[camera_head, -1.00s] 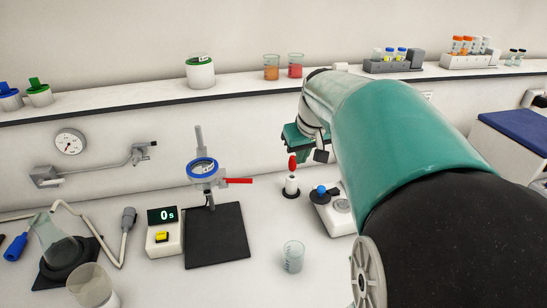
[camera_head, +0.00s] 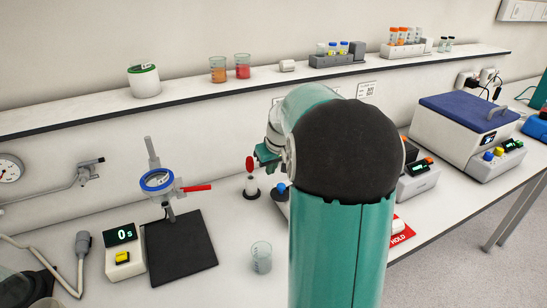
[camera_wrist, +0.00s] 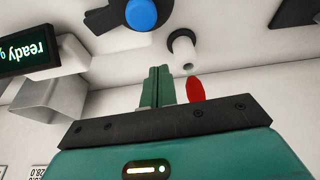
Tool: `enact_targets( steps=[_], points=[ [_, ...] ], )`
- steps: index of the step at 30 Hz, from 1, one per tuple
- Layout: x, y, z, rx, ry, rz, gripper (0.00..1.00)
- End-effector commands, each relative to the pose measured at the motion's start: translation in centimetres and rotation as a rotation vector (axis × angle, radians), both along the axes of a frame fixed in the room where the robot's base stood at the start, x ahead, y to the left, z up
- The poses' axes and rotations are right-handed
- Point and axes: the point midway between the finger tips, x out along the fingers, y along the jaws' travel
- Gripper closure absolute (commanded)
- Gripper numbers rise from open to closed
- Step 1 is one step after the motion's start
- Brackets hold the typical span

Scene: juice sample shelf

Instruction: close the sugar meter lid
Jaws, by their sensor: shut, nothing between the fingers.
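The sugar meter appears to be the white device with a black lid and a blue knob. In the head view only a sliver of blue knob (camera_head: 281,187) shows beside my arm, which hides the rest. In the wrist view the black lid (camera_wrist: 103,19) and its round blue knob are at the top edge, partly cut off. I cannot tell the lid's angle. My gripper (camera_wrist: 158,72) has its green fingers together and empty, apart from the lid. In the head view my gripper (camera_head: 265,158) is partly hidden behind my arm.
A red-topped white post (camera_head: 251,183) stands close to my gripper; its red top (camera_wrist: 195,89) is right of the fingers in the wrist view. A display reading "ready" (camera_wrist: 33,52) is at left. A beaker (camera_head: 261,257) and black stand base (camera_head: 180,250) are nearby.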

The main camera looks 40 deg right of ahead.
Motion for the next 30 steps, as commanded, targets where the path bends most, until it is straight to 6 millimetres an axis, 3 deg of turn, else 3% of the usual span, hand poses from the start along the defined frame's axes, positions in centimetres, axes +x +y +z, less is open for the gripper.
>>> enact_targets(
  steps=[3, 9, 30],
  points=[
    [-2.0, 0.4, 0.0, -0.001, -0.001, -0.003, 1.0],
    [-3.5, 0.9, -0.3, -0.002, -0.001, -0.001, 1.0],
    [-4.0, 1.0, -0.4, -0.001, 0.0, 0.046, 1.0]
  ],
)
